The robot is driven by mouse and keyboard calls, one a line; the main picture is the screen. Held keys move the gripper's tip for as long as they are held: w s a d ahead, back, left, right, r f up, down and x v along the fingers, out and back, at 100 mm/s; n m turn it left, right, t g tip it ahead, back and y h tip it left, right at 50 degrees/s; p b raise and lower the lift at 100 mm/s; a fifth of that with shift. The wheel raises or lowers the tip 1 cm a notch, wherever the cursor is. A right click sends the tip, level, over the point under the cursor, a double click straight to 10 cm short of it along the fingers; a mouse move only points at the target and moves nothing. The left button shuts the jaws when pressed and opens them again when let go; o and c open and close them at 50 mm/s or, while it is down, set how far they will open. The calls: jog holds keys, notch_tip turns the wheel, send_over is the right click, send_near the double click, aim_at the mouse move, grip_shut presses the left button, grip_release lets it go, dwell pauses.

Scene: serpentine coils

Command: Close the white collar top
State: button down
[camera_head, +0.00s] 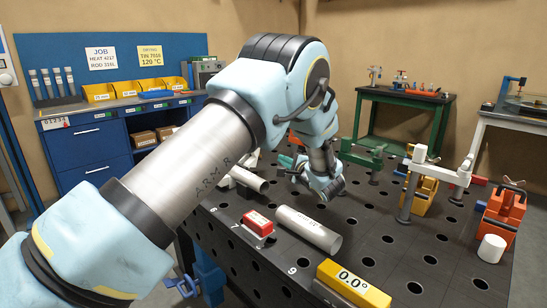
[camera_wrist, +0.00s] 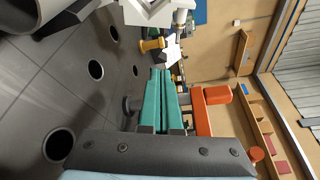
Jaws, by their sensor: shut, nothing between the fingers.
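My gripper (camera_wrist: 160,73) shows its two long teal fingers close together, with nothing between them. In the head view my gripper (camera_head: 285,160) is low over the dark table, partly hidden by my arm. A white angular piece (camera_wrist: 150,12), which looks like the white collar, is at the top edge of the wrist view, beyond the fingertips and apart from them. It is cut off by the frame, so I cannot tell how its top stands. In the head view a white piece (camera_head: 225,181) shows beside a grey pipe (camera_head: 248,178), largely hidden by my arm.
The perforated table (camera_head: 230,215) carries a red block (camera_head: 258,223), a grey cylinder (camera_head: 308,230) and a yellow readout (camera_head: 353,285). Green (camera_head: 362,158) and white clamps stand at the right. An orange part (camera_wrist: 203,120) is close beside my fingers.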

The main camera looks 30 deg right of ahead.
jog(key=w+p, duration=0.1)
jog(key=w, duration=0.5)
jog(key=w+d+p, duration=0.1)
jog(key=w, duration=0.2)
jog(key=shift+w+f+p, duration=0.2)
jog(key=shift+f+p, duration=0.1)
jog(key=shift+f, duration=0.1)
jog(key=shift+s+a+r+p, duration=0.1)
jog(key=shift+a+r+p, duration=0.15)
jog(key=shift+a, duration=0.15)
jog(key=shift+s+a+r+p, duration=0.15)
jog(key=shift+a+p, duration=0.1)
jog(key=shift+a, duration=0.15)
jog(key=shift+s+a+r+p, duration=0.15)
jog(key=shift+a+p, duration=0.25)
jog(key=shift+a, duration=0.6)
jog(key=shift+a+r, duration=0.1)
jog(key=shift+r, duration=0.05)
